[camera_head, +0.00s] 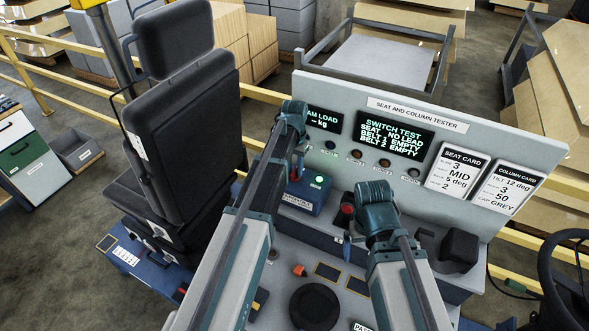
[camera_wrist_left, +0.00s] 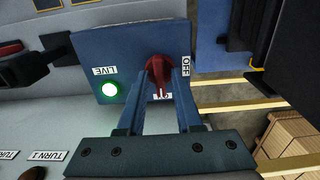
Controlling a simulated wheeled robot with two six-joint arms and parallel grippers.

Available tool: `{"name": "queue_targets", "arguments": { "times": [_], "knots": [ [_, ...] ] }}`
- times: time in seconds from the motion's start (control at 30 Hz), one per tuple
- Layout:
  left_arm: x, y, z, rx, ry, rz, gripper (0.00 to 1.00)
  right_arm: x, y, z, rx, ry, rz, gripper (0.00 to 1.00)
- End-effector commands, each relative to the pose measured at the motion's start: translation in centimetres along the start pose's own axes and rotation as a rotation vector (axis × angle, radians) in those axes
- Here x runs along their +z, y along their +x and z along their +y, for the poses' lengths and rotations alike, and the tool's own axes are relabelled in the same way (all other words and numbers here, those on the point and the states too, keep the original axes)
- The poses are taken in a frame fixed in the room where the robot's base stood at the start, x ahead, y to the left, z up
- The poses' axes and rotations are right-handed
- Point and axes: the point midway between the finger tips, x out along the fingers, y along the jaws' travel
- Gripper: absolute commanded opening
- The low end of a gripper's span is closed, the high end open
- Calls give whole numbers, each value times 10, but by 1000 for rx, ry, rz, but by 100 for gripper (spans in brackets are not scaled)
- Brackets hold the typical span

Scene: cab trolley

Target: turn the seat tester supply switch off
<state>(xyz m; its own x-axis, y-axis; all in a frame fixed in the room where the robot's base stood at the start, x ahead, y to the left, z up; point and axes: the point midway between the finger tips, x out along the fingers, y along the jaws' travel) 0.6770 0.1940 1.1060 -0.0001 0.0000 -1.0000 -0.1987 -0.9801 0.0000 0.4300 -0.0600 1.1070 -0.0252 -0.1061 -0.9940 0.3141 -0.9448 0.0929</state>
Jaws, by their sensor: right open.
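The supply switch is a red rotary knob (camera_wrist_left: 159,72) on a blue box (camera_wrist_left: 112,38), seen in the left wrist view. Its handle points toward my gripper, at a partly hidden label, and away from the OFF label (camera_wrist_left: 186,66). A green lamp (camera_wrist_left: 110,89) marked LIVE is lit; it also shows in the head view (camera_head: 319,181). My left gripper (camera_wrist_left: 160,84) has one finger on each side of the knob; whether they press on it is unclear. In the head view my left gripper (camera_head: 297,168) reaches down to the box. My right gripper (camera_head: 348,238) is open, near the console.
A black seat (camera_head: 180,120) is left of the box. A red-topped control (camera_head: 346,209) stands between the box and my right wrist. A steering wheel (camera_head: 565,280) is at the right.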

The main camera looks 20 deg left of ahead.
Motion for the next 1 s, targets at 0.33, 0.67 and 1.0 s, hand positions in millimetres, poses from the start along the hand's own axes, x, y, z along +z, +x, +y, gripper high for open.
{"name": "queue_targets", "arguments": {
  "times": [0.33, 0.67, 1.0],
  "knots": [
    [0, 0, 0, 0, 0, 0, 0, 0, 0, 0, 0, 0, 0, 100],
    [0, 0, 0, 0, -41, 0, 0, 0, 0, 0, 0, 0, 0, 100],
    [0, 0, 0, 0, -285, 0, 0, 0, 0, 0, 0, 0, 0, 100]
  ]
}}
